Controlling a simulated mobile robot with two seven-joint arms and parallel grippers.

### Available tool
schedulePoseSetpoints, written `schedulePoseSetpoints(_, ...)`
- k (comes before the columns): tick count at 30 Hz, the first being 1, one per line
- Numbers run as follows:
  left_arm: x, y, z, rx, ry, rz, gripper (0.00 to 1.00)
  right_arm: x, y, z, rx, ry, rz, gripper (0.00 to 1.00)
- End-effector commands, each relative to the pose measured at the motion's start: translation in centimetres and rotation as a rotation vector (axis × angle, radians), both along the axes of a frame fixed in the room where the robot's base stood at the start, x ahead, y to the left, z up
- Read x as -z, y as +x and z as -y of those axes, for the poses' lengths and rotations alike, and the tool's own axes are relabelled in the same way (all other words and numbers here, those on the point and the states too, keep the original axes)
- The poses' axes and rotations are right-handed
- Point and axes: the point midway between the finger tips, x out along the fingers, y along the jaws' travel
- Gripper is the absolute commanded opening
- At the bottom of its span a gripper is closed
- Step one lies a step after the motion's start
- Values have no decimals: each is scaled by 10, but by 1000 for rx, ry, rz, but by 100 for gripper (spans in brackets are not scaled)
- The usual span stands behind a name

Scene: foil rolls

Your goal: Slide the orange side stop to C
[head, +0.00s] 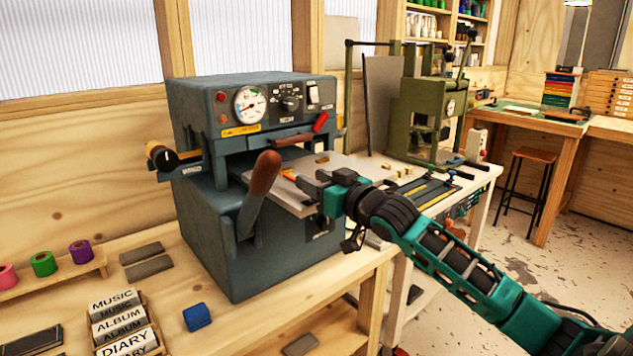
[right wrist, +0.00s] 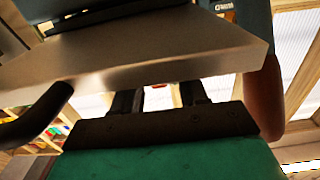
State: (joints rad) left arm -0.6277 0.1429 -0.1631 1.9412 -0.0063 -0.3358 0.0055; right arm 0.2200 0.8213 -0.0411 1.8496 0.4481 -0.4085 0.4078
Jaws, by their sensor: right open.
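A blue-grey press (head: 215,150) with a dial gauge stands on the wooden bench. Its flat metal plate (head: 262,171) sticks out at the front. In the right wrist view the fingers (right wrist: 160,97) are apart, partly hidden behind the plate's edge (right wrist: 150,62). The letter C cannot be made out. My left gripper is not in view.
A lever with a brown handle (head: 262,174) rises in front of the plate, left of my gripper. An olive press (head: 420,120) stands behind right. A blue block (head: 197,317) lies on the front bench.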

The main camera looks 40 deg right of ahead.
Motion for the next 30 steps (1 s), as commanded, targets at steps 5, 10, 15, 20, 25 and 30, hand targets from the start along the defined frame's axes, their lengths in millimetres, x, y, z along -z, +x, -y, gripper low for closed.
schedulePoseSetpoints(5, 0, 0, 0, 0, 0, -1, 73, 0, -2, 0, 0, 1, 0, 43)
schedulePoseSetpoints(10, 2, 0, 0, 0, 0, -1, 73, 2, -15, 1, -1, 1, -2, 43)
schedulePoseSetpoints(15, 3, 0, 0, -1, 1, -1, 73, 2, -39, 3, -1, 0, -3, 43)
schedulePoseSetpoints(20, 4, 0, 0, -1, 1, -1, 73, 2, -61, 4, -1, 1, -3, 43)
schedulePoseSetpoints(25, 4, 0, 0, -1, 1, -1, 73, 2, -84, 6, -1, 0, -4, 43)
schedulePoseSetpoints(30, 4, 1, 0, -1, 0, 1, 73, 1, -105, 8, -1, 0, -3, 43)
